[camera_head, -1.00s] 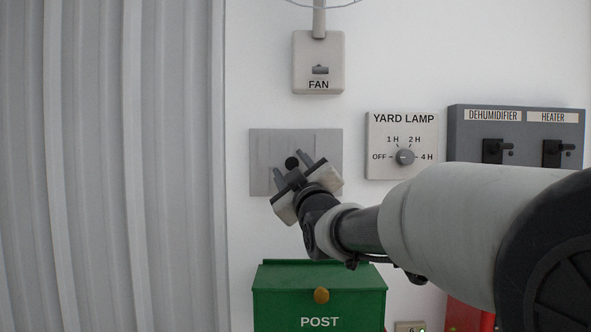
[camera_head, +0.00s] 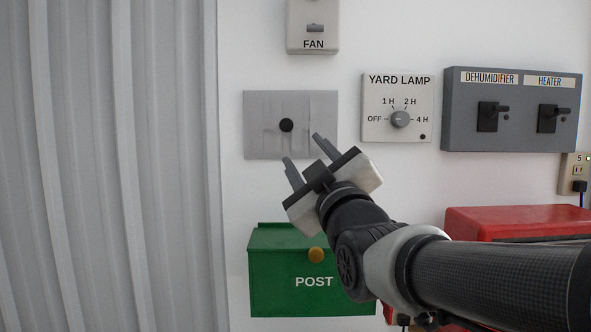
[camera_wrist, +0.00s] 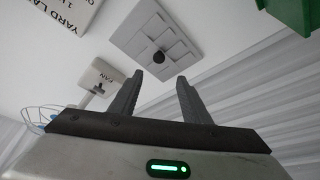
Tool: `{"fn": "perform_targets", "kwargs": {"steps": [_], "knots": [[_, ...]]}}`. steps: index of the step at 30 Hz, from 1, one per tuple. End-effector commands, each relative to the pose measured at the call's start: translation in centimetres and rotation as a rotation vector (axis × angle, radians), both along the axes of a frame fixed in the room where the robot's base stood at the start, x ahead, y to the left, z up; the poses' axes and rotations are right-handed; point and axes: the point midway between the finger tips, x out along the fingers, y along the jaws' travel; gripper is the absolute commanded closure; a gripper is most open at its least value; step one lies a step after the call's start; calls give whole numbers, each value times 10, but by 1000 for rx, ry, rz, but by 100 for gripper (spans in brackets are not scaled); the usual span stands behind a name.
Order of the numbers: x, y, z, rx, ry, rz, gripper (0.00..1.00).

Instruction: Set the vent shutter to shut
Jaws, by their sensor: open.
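The vent shutter is a grey rectangular plate (camera_head: 262,132) on the white wall with a round black knob (camera_head: 286,125) near its middle. In the wrist view the plate (camera_wrist: 127,40) shows several rectangular panels, and the knob (camera_wrist: 158,57) stands out from it. I cannot tell whether the vent is open or shut. My gripper (camera_head: 302,147) is open and empty. In the head view it appears just below and right of the knob. In the wrist view the knob shows beyond the fingertips (camera_wrist: 160,76), apart from them.
A fan switch (camera_head: 313,25) is above the plate, and a yard lamp dial (camera_head: 399,119) is to its right. A dehumidifier and heater panel (camera_head: 530,90) is farther right. A green post box (camera_head: 280,285) is below, with a red box (camera_head: 490,222) beside it. Corrugated sheeting (camera_head: 110,160) is at left.

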Motion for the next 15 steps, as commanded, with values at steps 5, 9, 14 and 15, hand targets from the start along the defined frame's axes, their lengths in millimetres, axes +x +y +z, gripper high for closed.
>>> {"fn": "perform_targets", "kwargs": {"steps": [5, 9, 14, 15], "knots": [[-19, -5, -6, 0, -1, 1, 57], [-24, -6, -7, 0, -2, 1, 57], [-24, -6, -7, 0, 0, 1, 57], [-24, -6, -7, 0, 0, 1, 57]]}}
